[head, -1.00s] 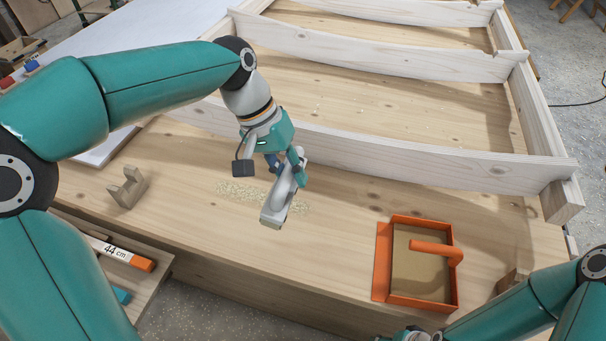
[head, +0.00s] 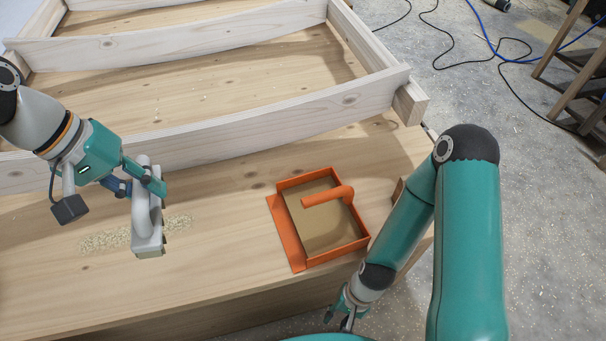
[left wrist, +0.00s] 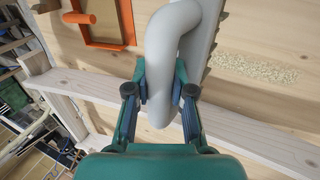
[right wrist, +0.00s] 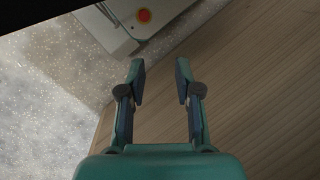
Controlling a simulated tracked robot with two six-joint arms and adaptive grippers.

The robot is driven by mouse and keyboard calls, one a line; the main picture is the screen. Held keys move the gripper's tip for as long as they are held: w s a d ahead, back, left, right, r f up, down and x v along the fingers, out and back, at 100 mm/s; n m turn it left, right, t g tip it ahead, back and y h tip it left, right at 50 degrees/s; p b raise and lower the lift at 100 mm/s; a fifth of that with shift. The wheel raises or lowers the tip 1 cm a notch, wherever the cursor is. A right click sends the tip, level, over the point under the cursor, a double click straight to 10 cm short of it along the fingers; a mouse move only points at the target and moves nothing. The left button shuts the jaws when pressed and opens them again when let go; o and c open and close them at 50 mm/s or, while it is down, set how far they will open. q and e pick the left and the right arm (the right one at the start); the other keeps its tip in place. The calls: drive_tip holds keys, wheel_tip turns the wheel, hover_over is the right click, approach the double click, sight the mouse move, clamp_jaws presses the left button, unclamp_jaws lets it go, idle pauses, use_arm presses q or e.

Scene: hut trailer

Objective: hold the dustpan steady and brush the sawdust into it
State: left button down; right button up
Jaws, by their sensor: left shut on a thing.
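The orange dustpan (head: 290,240) lies on the wooden bench top, its handle (head: 328,196) arching over the tan pan floor; it also shows at the top of the left wrist view (left wrist: 104,43). My left gripper (head: 144,180) is shut on the handle of the grey brush (head: 148,243), which also shows in the left wrist view (left wrist: 165,60). The brush stands over a strip of pale sawdust (head: 105,240), left of the dustpan; the sawdust reaches out on both sides of it. My right gripper (head: 345,318) is low by the bench's front edge; the right wrist view shows it open and empty (right wrist: 160,72).
A pale wooden frame with crossbars (head: 220,128) stands on the bench behind the sawdust and dustpan. A small wood block (head: 398,189) is right of the dustpan. Cables lie on the floor at right.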

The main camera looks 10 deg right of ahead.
sight(358, 216)
drive_tip(key=shift+n+g+y, duration=0.5)
drive_tip(key=shift+y, duration=0.2)
drive_tip(key=w+r, duration=0.2)
drive_tip(key=r, duration=0.6)
drive_tip(key=w+r, duration=0.3)
drive_tip(key=r, duration=0.5)
drive_tip(key=w+r, duration=0.3)
drive_tip(key=r, duration=0.5)
drive_tip(key=shift+w+r, duration=0.2)
drive_tip(key=shift+r, duration=0.05)
drive_tip(key=w+d+r+n+t+h, duration=0.3)
drive_tip(key=w+d+r+n+h, duration=0.2)
drive_tip(key=w+d+r+n, duration=0.25)
drive_tip(key=shift+m, duration=0.25)
drive_tip(key=f, duration=1.2)
drive_tip(key=shift+w+d+f, duration=0.35)
drive_tip(key=shift+w+f, duration=0.05)
clamp_jaws()
